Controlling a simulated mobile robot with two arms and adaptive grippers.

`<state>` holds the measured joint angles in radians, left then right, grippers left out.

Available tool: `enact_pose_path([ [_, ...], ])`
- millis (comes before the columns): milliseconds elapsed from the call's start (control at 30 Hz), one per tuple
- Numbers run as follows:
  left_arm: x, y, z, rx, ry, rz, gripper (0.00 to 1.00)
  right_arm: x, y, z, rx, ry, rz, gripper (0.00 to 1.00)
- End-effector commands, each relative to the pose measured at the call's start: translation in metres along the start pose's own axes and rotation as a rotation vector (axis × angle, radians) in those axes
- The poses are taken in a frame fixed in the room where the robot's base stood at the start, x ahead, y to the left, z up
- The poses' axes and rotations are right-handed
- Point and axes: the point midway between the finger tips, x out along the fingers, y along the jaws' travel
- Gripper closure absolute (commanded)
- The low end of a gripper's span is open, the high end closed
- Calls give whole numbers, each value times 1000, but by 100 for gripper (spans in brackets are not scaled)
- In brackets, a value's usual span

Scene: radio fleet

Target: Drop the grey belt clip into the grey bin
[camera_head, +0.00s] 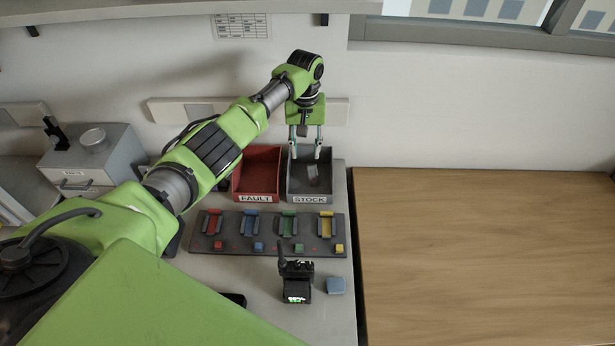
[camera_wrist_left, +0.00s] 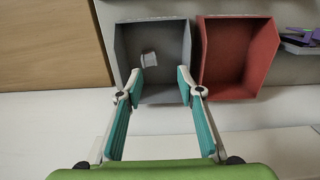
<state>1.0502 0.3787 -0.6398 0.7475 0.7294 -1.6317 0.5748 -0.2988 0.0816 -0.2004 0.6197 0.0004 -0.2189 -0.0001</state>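The grey bin (camera_head: 295,182), labelled STOCK, stands at the back of the counter against the wall. It also shows in the left wrist view (camera_wrist_left: 166,28). The small light grey belt clip (camera_wrist_left: 149,60) lies inside the grey bin, near its left wall in the left wrist view. In the head view it shows as a grey piece in the bin (camera_head: 312,176). My left gripper (camera_head: 305,150) points down over the grey bin. Its teal fingers (camera_wrist_left: 160,82) are spread apart with nothing between them. My right gripper is in neither view.
A red bin (camera_head: 256,181) labelled FAULT stands left of the grey bin. In front is a dark rack (camera_head: 265,245) with coloured slots. A black radio (camera_head: 297,280) and a blue-grey block (camera_head: 336,285) stand nearer. The wooden table (camera_head: 480,260) at right is clear.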

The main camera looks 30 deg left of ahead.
Motion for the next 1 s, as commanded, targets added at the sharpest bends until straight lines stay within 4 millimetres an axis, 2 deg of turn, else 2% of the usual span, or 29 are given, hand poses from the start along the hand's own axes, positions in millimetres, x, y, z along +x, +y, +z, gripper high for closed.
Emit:
enact_pose_path([
  [200, -38, 1, -1, 1, 5, 3, 66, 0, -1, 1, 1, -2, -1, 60],
  [400, -63, 0, -1, 0, 3, 2, 66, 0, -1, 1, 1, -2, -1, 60],
  [567, -69, 0, -1, -1, 1, 1, 66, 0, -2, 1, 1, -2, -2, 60],
  [1000, -69, 0, 0, -1, 1, 0, 66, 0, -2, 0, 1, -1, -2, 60],
])
